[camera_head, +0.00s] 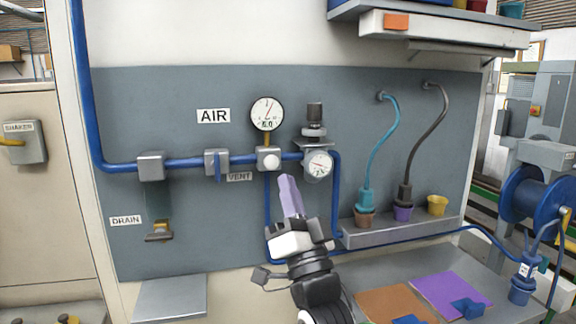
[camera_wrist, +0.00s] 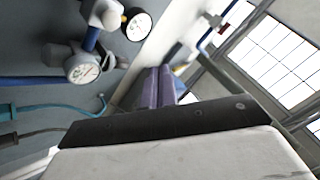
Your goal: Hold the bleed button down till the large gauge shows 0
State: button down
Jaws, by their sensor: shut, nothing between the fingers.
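The large gauge (camera_head: 267,113) is a white dial with a dark rim on a yellow stem, on the wall panel. Its red needle points up and right, and its small digits look like 6.0. Below it, a pale round button (camera_head: 268,160) sits on a block in the blue pipe, right of the VENT label (camera_head: 239,176). My gripper (camera_head: 288,181) is shut and empty, its purple fingers pointing up, below and right of the button in the picture. No contact shows. In the wrist view the large gauge (camera_wrist: 136,24) is upper left of the fingers (camera_wrist: 158,82).
A smaller gauge (camera_head: 318,164) under a black-knobbed regulator (camera_head: 314,125) is close right of the button. A blue-handled valve (camera_head: 217,163) is left of it. Blue pipes run down either side of my fingers. A ledge (camera_head: 400,234) with cups and hoses is to the right.

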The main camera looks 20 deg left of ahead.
aim_at(271, 162)
jog(key=shift+w+a, duration=0.1)
jog(key=shift+a, duration=0.05)
jog(key=w+a, duration=0.4)
jog(key=w, duration=0.3)
jog(key=shift+a, duration=0.4)
jog(key=shift+w, duration=0.15)
dwell(1.9)
jog(key=shift+w+a, duration=0.25)
jog(key=shift+w+a+b, duration=0.25)
jog(key=shift+w+b, duration=0.1)
jog(key=shift+w, duration=0.05)
dwell(4.2)
